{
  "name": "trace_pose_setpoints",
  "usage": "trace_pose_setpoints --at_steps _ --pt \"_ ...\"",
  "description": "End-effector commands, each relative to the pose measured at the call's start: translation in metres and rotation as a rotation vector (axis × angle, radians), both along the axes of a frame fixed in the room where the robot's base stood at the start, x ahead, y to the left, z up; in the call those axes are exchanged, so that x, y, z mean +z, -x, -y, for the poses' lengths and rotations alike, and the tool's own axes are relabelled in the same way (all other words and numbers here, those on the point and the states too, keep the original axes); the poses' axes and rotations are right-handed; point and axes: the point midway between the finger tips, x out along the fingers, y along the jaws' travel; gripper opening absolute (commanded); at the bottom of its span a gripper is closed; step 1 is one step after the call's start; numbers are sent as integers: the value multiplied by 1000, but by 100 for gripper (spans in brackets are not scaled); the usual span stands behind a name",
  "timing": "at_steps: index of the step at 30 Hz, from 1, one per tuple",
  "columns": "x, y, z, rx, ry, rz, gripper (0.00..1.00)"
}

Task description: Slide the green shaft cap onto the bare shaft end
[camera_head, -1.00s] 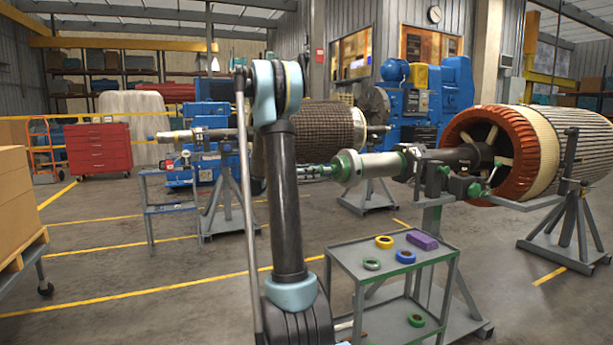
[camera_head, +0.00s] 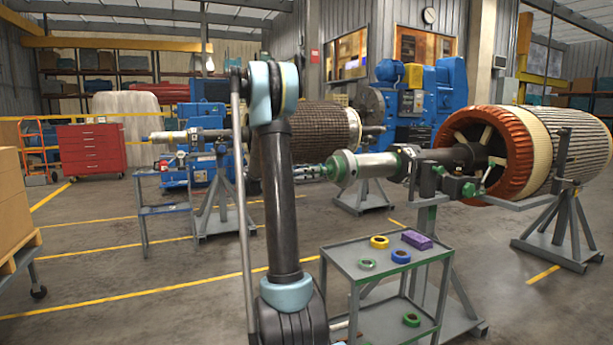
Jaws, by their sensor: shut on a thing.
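A grey shaft (camera_head: 375,166) points left out of the orange-ended rotor (camera_head: 510,150) at right. A green band shows at its left end.
A grey trolley (camera_head: 340,262) stands below the shaft, with a yellow ring (camera_head: 379,242), a green ring (camera_head: 367,264), a blue ring (camera_head: 401,257) and a purple block (camera_head: 415,239) on top. Another rotor (camera_head: 320,130) stands behind my arm. Open floor lies at left.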

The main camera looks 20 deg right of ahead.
Motion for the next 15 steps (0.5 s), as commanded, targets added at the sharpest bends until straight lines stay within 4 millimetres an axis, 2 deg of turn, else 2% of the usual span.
trace_pose_setpoints --at_steps 15 --pt "0 0 4 -1 0 0 20"
